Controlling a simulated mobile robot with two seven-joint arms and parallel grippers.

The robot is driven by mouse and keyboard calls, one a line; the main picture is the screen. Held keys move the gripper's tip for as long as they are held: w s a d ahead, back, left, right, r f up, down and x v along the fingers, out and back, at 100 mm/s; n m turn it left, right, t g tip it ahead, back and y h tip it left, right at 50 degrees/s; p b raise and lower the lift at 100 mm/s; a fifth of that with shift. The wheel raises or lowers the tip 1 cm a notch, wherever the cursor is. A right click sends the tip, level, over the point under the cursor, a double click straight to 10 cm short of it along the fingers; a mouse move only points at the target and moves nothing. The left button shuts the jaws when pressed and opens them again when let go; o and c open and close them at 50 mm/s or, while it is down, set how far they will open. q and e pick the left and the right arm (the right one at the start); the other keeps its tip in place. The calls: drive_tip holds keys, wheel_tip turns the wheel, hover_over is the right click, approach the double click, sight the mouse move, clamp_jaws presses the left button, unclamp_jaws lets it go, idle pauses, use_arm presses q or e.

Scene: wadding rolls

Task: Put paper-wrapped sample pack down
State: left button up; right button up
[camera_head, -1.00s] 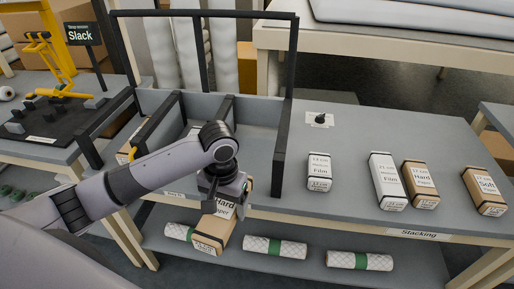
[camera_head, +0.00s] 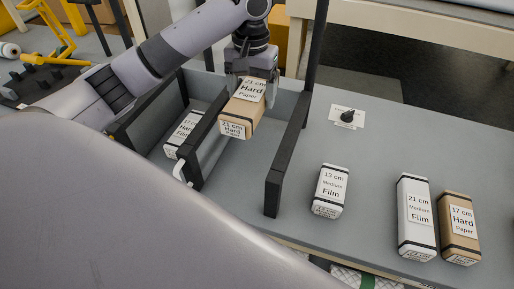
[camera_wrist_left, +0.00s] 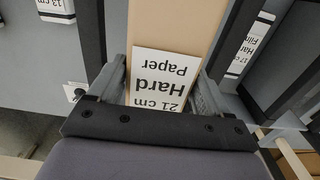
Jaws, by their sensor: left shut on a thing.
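The paper-wrapped sample pack (camera_head: 238,118) is a brown box with a black band and white labels reading "21 cm Hard Paper". My left gripper (camera_head: 251,84) is shut on it and holds it over the black-walled rack (camera_head: 239,177), above the bay right of the middle divider. In the left wrist view the pack (camera_wrist_left: 172,35) lies between the two fingers of the gripper (camera_wrist_left: 157,88). Its label faces the camera. Whether the pack touches the divider or the rack floor cannot be told. My right gripper is not in view.
A white film pack (camera_head: 184,131) lies in the rack's left bay. On the table to the right stand a 13 cm film pack (camera_head: 330,191), a 21 cm film pack (camera_head: 416,216) and a 17 cm paper pack (camera_head: 459,227). A black knob (camera_head: 347,116) sits behind them.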

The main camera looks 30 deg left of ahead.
sight(253, 158)
use_arm(q)
wheel_tip(253, 158, down, 18)
drive_tip(key=shift+s+f+b, duration=0.1)
drive_tip(key=shift+f+b, duration=0.05)
drive_tip(key=shift+b, duration=0.4)
drive_tip(key=o, duration=1)
drive_tip(key=shift+f, duration=0.15)
wheel_tip(253, 158, up, 12)
drive_tip(key=shift+r+p, duration=0.2)
drive_tip(key=shift+p, duration=0.15)
drive_tip(key=shift+f, duration=0.1)
